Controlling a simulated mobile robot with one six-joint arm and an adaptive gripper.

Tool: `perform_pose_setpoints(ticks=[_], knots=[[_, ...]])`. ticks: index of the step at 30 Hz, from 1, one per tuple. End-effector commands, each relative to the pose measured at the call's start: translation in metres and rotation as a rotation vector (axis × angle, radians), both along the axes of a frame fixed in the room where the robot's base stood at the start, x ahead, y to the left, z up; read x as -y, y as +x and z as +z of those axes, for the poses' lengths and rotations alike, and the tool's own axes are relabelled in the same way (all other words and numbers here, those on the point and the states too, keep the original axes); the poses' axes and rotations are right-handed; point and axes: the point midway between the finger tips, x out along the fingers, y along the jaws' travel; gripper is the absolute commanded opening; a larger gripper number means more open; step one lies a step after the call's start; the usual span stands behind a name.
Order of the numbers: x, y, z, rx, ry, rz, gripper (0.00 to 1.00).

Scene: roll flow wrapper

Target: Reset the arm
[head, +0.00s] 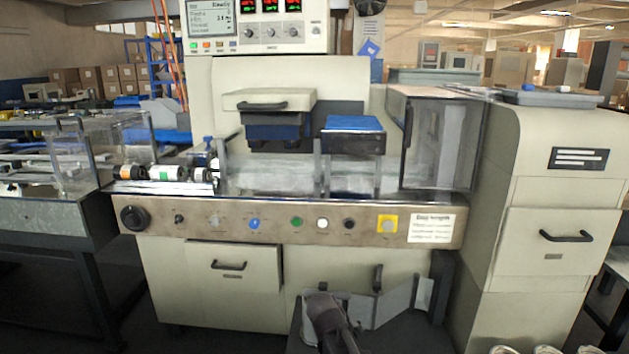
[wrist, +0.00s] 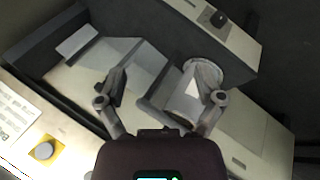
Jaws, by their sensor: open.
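My gripper (wrist: 162,98) shows in the wrist view with its two fingers spread apart and nothing between the tips. Beyond the right finger is a round grey-rimmed object with a white face (wrist: 190,97); I cannot tell whether it is touched, but the finger overlaps it in the picture. In the head view a dark part of my arm (head: 330,322) rises at the bottom middle, in front of the wrapper's lower cabinet; my fingertips are not clear there. The flow wrapper (head: 290,228) stands ahead, with its button panel and lit displays.
Angled grey plates (head: 395,303) stand beside my arm, close to the cabinet. Several rolls (head: 168,173) lie on the infeed at left. A clear guard (head: 440,145) covers the right side of the wrapper. A beige cabinet (head: 545,240) stands at right, and a table (head: 45,208) at left.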

Motion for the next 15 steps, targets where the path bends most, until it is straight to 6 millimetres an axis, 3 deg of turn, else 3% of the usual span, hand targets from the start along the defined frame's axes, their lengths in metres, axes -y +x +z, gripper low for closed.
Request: perform_pose_setpoints(ticks=[1, 6, 15], knots=[[0.014, -0.014, -0.004, -0.024, 0.041, -0.043, 0.86], [0.044, -0.05, -0.017, -0.109, 0.185, -0.165, 0.86], [0.07, -0.097, -0.026, -0.209, 0.382, -0.313, 0.86]])
